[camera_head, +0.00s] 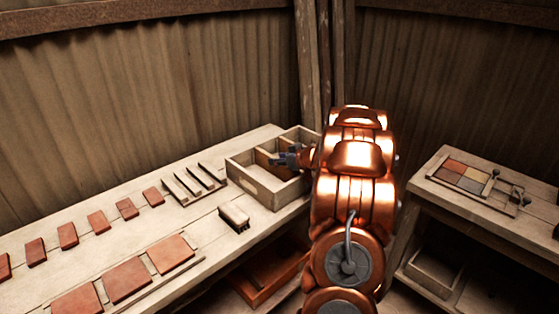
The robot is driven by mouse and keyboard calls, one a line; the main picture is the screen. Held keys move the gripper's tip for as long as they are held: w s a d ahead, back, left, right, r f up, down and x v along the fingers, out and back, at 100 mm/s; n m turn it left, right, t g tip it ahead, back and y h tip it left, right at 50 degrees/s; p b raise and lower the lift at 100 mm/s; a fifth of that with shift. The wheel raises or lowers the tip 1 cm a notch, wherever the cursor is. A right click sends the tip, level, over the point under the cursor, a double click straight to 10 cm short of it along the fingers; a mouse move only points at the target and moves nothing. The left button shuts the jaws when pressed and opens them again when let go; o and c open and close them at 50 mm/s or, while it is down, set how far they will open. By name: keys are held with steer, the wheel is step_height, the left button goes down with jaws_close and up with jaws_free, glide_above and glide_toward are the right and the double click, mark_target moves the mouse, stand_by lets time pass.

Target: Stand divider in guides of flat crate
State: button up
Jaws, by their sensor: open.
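The flat crate (247,184) is a pale wooden open box at the far right end of the long bench. A brown upright panel, which looks like the divider (266,161), stands inside it across the middle. My gripper (284,158) is over the crate at the top edge of this panel, and it is open. My copper arm comes in from the right and covers the crate's right side. The fingertips are small and dark here. I cannot tell whether they touch the panel, and the guides are too small to make out.
A slatted rack (194,183) stands left of the crate, and a dark-topped block (234,217) lies in front. Several red tiles (97,222) lie along the bench (150,222). A side table (430,188) with coloured tiles stands right. Corrugated walls close the back.

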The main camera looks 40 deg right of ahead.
steer(key=v, duration=1.1)
steer(key=shift+s+r+b, duration=0.1)
steer(key=shift+s+b, duration=0.2)
steer(key=w+a+r+m+g+h, duration=0.3)
steer(key=a+r+g+h, duration=0.15)
steer(key=r+h, duration=0.3)
steer(key=s+a+f+n+g+y, duration=0.1)
steer(key=s+a+f+g+y, duration=0.1)
steer(key=s+a, duration=0.8)
steer(key=s+a+f+n+g+y, duration=0.1)
steer(key=s+a+f+g+y, duration=0.2)
steer(key=s+a, duration=0.7)
steer(key=s+a+f+n+g+y, duration=0.1)
steer(key=s+a+f+g, duration=0.3)
steer(key=s+a, duration=0.7)
steer(key=a+g+y, duration=0.1)
steer(key=a, duration=0.7)
steer(key=shift+f+y, duration=0.2)
steer(key=shift+y, duration=0.15)
